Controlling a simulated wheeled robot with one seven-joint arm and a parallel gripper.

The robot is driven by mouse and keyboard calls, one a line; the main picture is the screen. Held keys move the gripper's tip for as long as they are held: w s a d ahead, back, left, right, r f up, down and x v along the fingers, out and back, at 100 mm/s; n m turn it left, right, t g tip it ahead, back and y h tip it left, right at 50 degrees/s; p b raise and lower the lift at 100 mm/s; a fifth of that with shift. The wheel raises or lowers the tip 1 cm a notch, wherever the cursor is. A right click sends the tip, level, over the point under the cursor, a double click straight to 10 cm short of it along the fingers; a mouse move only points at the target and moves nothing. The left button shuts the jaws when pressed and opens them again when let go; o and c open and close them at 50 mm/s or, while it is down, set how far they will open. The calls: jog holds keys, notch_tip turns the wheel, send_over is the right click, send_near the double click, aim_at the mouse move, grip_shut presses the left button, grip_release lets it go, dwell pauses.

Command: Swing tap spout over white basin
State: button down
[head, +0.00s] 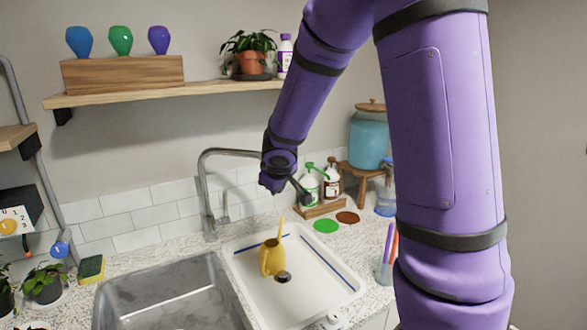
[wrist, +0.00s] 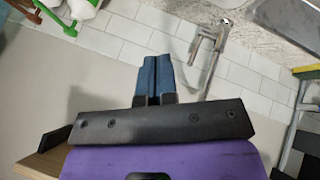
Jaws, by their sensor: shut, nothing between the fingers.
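The grey metal tap (head: 207,190) stands behind the two basins, near where they meet. Its spout (head: 230,153) arches up and points right in the head view; its far end is hidden behind my wrist. The tap also shows in the wrist view (wrist: 209,50), to the right of the fingers. The white basin (head: 345,292) is on the right, with a blue stripe along its inside. My gripper (head: 303,196) is shut and empty, to the right of the spout and above the back of the white basin. Its dark blue fingers (wrist: 155,62) appear apart from the tap in the wrist view.
A yellow watering can (head: 271,258) stands in the white basin. A steel basin (head: 170,292) is on the left. Pump bottles (head: 309,190) stand behind on the right, near green (head: 326,226) and brown (head: 347,217) discs. A wooden shelf (head: 200,90) hangs above.

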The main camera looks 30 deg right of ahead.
jog(key=s+d+r, duration=0.1)
jog(key=s+r, duration=0.4)
jog(key=r, duration=0.2)
jog(key=shift+s+d, duration=0.1)
dwell(0.6)
jog(key=s+a+r+m+y, duration=0.1)
jog(key=s+a+r, duration=0.3)
jog(key=s, duration=0.9)
jog(key=s+a+r+m+g+y, duration=0.1)
jog(key=s+a+r, duration=0.3)
jog(key=s, duration=0.9)
jog(key=shift+a+m+y, duration=0.6)
jog(key=shift+a+m, duration=0.05)
jog(key=shift+m, duration=0.25)
